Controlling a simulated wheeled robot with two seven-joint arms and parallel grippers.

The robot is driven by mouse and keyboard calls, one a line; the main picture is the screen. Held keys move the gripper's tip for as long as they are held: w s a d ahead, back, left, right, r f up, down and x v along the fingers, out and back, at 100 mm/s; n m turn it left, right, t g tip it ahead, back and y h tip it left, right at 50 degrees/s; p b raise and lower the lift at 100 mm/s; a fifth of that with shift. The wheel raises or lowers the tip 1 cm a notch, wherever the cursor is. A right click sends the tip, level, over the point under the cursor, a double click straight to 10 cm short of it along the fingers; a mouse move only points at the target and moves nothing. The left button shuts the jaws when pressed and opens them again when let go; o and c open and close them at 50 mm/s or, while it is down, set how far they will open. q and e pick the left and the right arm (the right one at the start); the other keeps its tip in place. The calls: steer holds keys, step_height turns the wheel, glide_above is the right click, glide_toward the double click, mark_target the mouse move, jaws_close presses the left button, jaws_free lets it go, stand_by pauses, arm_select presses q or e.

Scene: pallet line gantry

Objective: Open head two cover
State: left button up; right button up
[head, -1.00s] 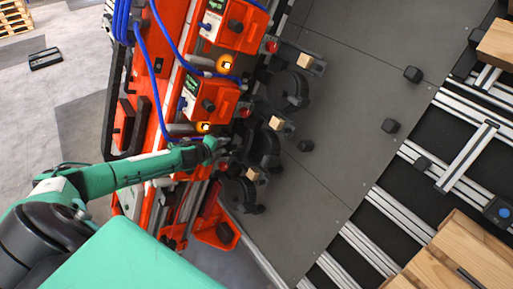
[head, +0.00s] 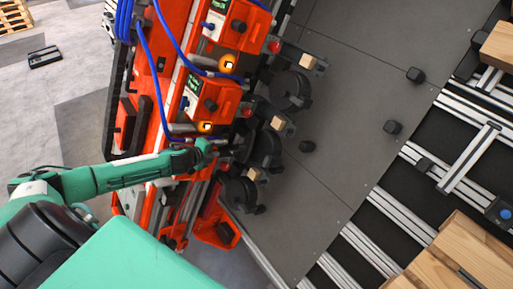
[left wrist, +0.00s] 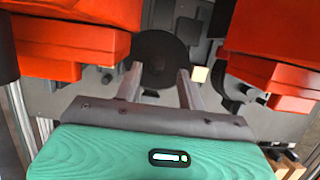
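Orange head housings with dark knobs stand in a row along the orange gantry: an upper one (head: 235,28) and a middle one (head: 208,100). I cannot read which is head two, and no cover shows clearly raised. My left gripper (head: 222,149) is just below the middle housing, over the gantry edge. In the left wrist view its fingers (left wrist: 159,80) are apart with nothing gripped between them. A dark round disc (left wrist: 160,52) shows beyond them. Orange housings flank the fingers at left (left wrist: 70,45) and right (left wrist: 275,75). My right gripper is not in view.
Dark round wheel units (head: 290,90) with small wooden blocks (head: 308,61) sit right of the housings. Blue hoses (head: 160,85) run along the gantry. A grey plate (head: 350,120) lies mostly clear. Aluminium rails (head: 370,245) and wooden pallet boards (head: 455,255) are at right.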

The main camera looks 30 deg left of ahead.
arm_select(q)
steer(key=s+d+r, duration=0.1)
steer(key=s+d, duration=0.3)
steer(key=s, duration=0.1)
steer(key=shift+s+d+r, duration=0.15)
steer(key=shift+d+r, duration=0.05)
steer(key=shift+r, duration=0.2)
stand_by(0.3)
